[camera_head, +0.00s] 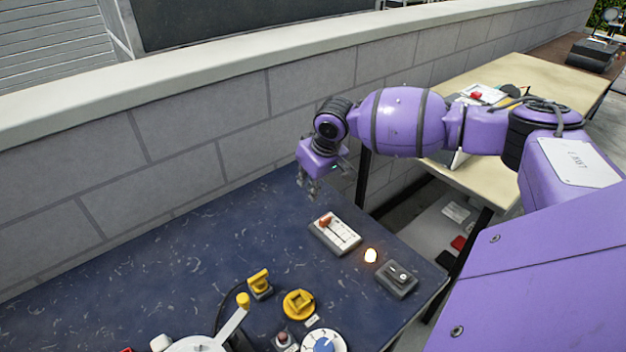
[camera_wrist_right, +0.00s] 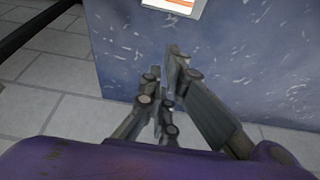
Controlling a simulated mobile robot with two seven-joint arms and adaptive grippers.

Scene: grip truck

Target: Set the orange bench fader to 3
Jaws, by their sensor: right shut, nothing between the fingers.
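The bench fader is a small box (camera_head: 341,234) with a white scale face on the blue bench, right of the middle in the head view. Its orange knob (camera_head: 325,221) sits near the upper left end of the slot. The numbers are too small to read. My right gripper (camera_head: 313,190) hangs above the bench's far edge, apart from the fader and up and left of it in the picture. It is shut and empty. In the right wrist view the fingers (camera_wrist_right: 170,95) are together, and part of the fader's face (camera_wrist_right: 175,5) shows at the top edge. My left gripper is not in view.
Near the fader are a lit lamp (camera_head: 371,255) and a grey switch box (camera_head: 398,279). A yellow switch (camera_head: 260,282), a yellow knob (camera_head: 299,304) and a blue dial (camera_head: 324,345) stand nearer. A block wall (camera_head: 180,185) runs behind the bench. The bench's left part is clear.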

